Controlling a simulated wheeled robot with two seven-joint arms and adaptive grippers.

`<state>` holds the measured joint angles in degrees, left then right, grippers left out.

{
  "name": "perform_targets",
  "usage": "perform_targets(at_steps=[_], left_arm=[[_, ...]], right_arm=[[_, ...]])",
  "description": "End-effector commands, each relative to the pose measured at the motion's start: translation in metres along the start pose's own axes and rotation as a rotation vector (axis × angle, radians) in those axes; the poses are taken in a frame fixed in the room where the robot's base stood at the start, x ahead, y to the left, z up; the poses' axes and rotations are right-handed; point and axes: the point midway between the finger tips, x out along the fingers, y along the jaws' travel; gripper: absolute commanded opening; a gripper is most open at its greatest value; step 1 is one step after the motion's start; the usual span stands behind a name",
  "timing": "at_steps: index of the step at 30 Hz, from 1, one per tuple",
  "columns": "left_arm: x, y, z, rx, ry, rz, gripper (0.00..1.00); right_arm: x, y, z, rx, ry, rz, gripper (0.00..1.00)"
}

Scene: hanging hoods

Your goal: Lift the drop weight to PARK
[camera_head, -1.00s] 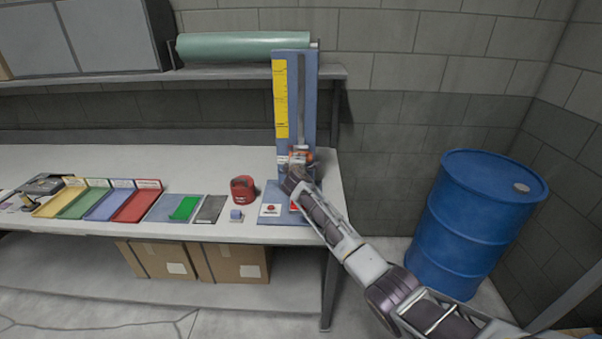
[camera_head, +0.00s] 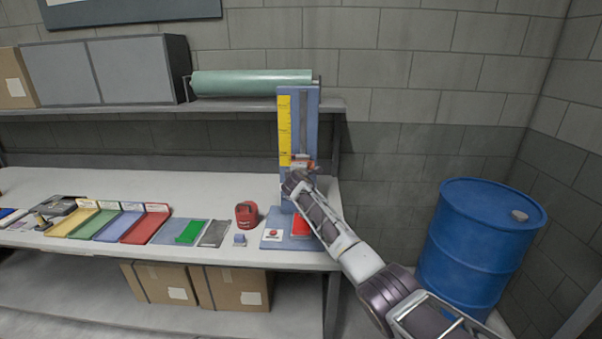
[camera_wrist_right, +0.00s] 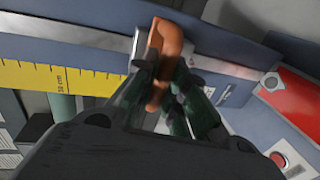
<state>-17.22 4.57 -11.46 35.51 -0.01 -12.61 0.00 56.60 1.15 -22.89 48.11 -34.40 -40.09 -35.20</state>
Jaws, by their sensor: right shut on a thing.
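A blue upright drop tower (camera_head: 312,125) with a dark vertical slot and a yellow scale (camera_head: 284,130) stands at the bench's right end. The drop weight's orange handle (camera_head: 303,160) shows partway up the tower, below the top. My right gripper (camera_head: 298,174) is at the handle. In the right wrist view my right gripper (camera_wrist_right: 164,78) is shut on the orange handle (camera_wrist_right: 170,42), with a grey metal carriage plate behind it. The yellow scale (camera_wrist_right: 60,78) runs beside it. The weight's body is mostly hidden by my fingers. I cannot read a PARK mark. My left gripper is out of view.
A red pad (camera_head: 301,226) and a white plate with a red button (camera_head: 273,235) lie on the tower's base. Coloured trays (camera_head: 145,226) lie farther left. A shelf with a green roll (camera_head: 250,82) runs behind. A blue drum (camera_head: 480,240) stands right.

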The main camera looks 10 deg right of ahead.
Motion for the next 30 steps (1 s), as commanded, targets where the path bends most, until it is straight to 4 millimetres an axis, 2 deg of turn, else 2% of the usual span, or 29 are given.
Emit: perform_targets(at_steps=[2,15,16,20,30], left_arm=[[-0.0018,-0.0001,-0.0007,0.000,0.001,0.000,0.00],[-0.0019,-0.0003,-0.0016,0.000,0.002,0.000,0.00],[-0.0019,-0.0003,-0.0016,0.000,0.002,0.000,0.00],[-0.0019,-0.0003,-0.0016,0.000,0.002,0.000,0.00],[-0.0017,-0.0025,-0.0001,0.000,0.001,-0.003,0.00]], right_arm=[[-0.0007,0.0080,-0.0004,0.001,0.001,0.007,0.00],[-0.0005,0.0089,-0.0003,0.001,0.001,0.007,0.00],[-0.0005,0.0089,-0.0003,0.001,0.001,0.007,0.17],[-0.0005,0.0088,-0.0003,0.001,0.001,0.007,0.34],[-0.0004,0.0056,-0.0003,0.001,0.001,0.003,0.35]])
